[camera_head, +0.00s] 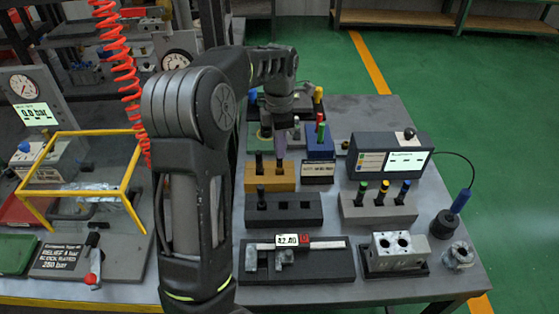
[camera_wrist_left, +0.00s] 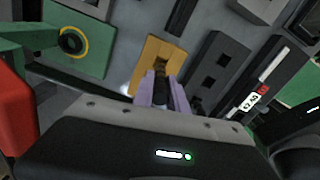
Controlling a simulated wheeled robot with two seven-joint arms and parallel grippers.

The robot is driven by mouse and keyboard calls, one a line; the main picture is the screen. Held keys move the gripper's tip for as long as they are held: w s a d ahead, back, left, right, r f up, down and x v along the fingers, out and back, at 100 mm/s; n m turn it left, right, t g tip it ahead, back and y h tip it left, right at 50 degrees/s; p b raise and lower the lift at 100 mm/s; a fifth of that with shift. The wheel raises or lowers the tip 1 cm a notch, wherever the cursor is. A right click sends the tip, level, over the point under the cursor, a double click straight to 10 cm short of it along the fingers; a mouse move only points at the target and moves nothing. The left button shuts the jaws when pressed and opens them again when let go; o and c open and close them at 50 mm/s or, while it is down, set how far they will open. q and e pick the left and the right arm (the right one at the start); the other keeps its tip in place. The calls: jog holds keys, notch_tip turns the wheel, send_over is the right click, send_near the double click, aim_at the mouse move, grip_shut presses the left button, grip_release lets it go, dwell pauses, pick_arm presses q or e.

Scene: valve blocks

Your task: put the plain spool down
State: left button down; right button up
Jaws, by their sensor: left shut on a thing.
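My left gripper (camera_head: 281,143) points down over the tan block (camera_head: 270,178) at the table's middle. Its pale purple fingers are shut on a dark spool (camera_wrist_left: 162,88), which also shows below the fingertips in the head view (camera_head: 281,166). The spool looks upright at the right part of the tan block; I cannot tell how far it sits in a hole. Another black spool (camera_head: 259,162) stands in the left part of that block. In the left wrist view, the tan block (camera_wrist_left: 158,46) lies just beyond the fingertips. My right gripper is not in view.
A dark block (camera_head: 295,207) with holes stands in front, holding one black piece. A grey block (camera_head: 378,210) holds green-, yellow- and blue-topped spools. A blue block (camera_head: 320,148), a display box (camera_head: 372,148), a caliper on a black stand (camera_head: 310,265) and a metal valve block (camera_head: 398,250) crowd the table.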

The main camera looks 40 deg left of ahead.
aim_at(280, 167)
pick_arm(q)
jog(key=shift+f, duration=0.5)
jog(key=shift+f, duration=2.2)
jog(key=shift+f, duration=0.2)
jog(key=c, duration=1.3)
grip_release()
jog(key=shift+c, duration=0.2)
